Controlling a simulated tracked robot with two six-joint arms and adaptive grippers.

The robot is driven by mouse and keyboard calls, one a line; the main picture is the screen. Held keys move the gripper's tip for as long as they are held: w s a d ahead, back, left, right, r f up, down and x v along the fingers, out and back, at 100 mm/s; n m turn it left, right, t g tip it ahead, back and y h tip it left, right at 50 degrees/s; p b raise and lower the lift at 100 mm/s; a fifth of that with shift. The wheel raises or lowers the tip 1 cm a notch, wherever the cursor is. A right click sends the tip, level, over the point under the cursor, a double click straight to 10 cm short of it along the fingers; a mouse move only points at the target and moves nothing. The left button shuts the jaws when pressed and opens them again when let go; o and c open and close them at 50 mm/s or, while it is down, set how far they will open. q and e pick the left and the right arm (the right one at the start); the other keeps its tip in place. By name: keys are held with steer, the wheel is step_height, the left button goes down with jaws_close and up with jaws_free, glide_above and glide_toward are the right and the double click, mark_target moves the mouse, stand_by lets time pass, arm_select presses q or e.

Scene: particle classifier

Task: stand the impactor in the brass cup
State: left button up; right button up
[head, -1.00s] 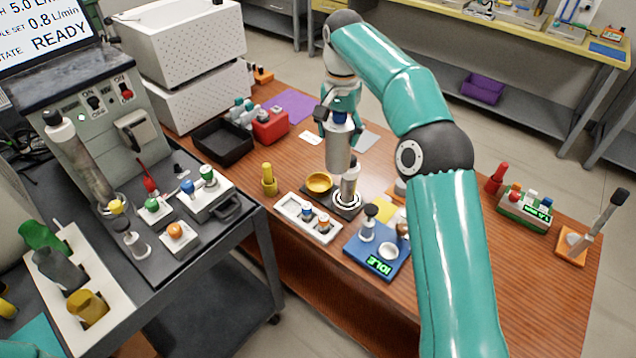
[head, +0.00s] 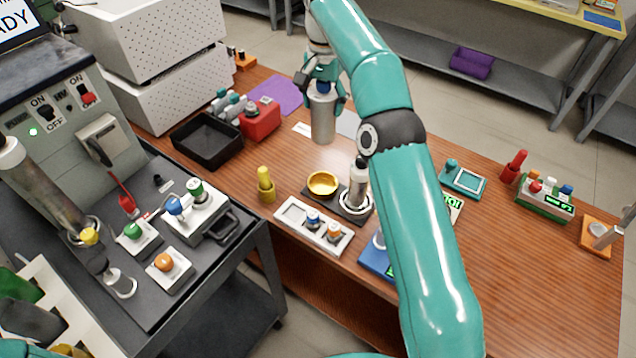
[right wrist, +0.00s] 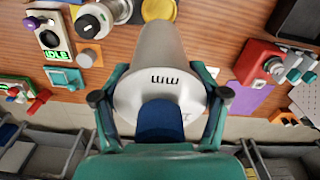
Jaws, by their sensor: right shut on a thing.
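The impactor (head: 322,120) is a grey metal cylinder with a blue top. My right gripper (head: 323,95) is shut on its upper end and holds it nearly upright. In the head view it appears beyond the brass cup (head: 322,183), apart from it. The cup is a shallow, empty-looking golden dish on a dark base. In the right wrist view the impactor (right wrist: 160,75) fills the middle between the fingers (right wrist: 160,97), and part of the brass cup (right wrist: 159,9) shows past its far end. My left gripper is not in view.
A steel cylinder (head: 358,185) stands in a ringed seat right of the cup. A yellow post (head: 265,184) is to its left, and a white tray (head: 290,213) with small capped parts is in front. A black bin (head: 207,141) and red box (head: 260,122) stand back left.

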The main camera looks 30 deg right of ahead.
mark_target(325, 123)
steer(key=shift+w+a+f+b, duration=0.1)
steer(key=shift+f+b, duration=0.2)
steer(key=shift+f, duration=0.15)
steer(key=f+b, duration=0.1)
steer(key=f, duration=0.2)
steer(key=f+b, duration=0.1)
steer(key=f, duration=0.1)
steer(key=shift+s+d+b, duration=0.2)
steer(key=shift+s+b, duration=0.05)
steer(key=shift+b, duration=0.1)
step_height(325, 123, down, 14)
steer(key=b, duration=0.1)
steer(key=shift+r, duration=0.15)
steer(key=shift+w, duration=0.1)
steer(key=o, duration=1.8)
